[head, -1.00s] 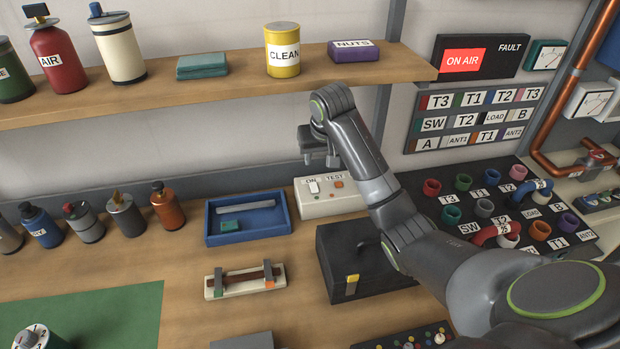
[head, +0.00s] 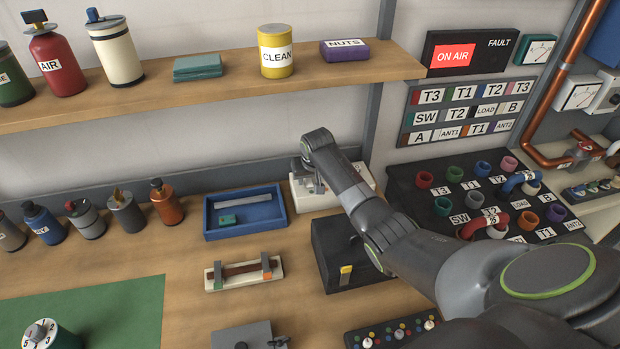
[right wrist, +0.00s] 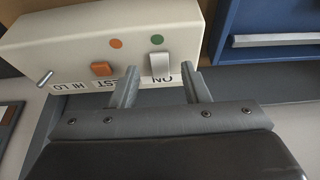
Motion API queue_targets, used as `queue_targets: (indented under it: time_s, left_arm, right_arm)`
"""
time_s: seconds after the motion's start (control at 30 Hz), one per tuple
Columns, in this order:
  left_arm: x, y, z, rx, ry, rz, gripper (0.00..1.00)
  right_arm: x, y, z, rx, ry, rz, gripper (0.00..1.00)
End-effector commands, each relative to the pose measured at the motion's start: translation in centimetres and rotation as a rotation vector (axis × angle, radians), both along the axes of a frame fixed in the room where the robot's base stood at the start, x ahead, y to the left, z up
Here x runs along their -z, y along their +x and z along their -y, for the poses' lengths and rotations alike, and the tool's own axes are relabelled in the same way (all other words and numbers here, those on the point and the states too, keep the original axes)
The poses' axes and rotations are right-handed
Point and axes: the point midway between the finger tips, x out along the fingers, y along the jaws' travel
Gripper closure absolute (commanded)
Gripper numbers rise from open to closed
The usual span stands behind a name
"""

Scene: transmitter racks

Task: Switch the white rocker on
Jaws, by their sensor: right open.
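My right gripper (right wrist: 161,80) is open and empty, with one finger on each side of the rocker in that view. I cannot tell whether the fingers touch it. My left gripper is not in view.
An orange button (right wrist: 101,68) and a small metal lever (right wrist: 45,79) are on the same box. A blue tray (head: 244,231) stands to its left and a black case (head: 325,250) in front. A wooden shelf (head: 200,88) runs above.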

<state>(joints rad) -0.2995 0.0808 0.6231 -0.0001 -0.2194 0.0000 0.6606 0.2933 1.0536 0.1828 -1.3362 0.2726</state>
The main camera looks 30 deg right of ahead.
Motion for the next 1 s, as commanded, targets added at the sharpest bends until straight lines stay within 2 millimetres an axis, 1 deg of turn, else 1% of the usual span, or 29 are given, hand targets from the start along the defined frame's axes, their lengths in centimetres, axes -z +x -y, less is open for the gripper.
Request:
queue_targets:
  time_s: [0.07, 0.2, 0.53, 0.57, 0.87, 1.0]
  left_arm:
    - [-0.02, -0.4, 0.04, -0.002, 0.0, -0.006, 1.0]
    - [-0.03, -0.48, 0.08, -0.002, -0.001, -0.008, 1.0]
    - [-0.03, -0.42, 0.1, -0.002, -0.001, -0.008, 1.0]
    - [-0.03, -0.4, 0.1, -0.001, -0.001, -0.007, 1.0]
    - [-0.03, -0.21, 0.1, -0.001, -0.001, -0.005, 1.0]
    - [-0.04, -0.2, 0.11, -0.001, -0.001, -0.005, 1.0]
  right_arm:
    - [0.53, 0.19, 0.03, 0.0, 0.001, -0.002, 0.58]
    - [1.1, 0.39, 0.1, 0.0, 0.0, -0.001, 0.58]
    - [1.28, 0.46, 0.13, 0.0, 0.0, 0.0, 0.58]
    - [1.28, 0.46, 0.13, 0.0, 0.0, 0.0, 0.61]
    - [1.26, 0.45, 0.13, 0.0, 0.0, 0.0, 1.0]
    - [1.24, 0.49, 0.14, 0.0, 0.001, -0.006, 1.0]
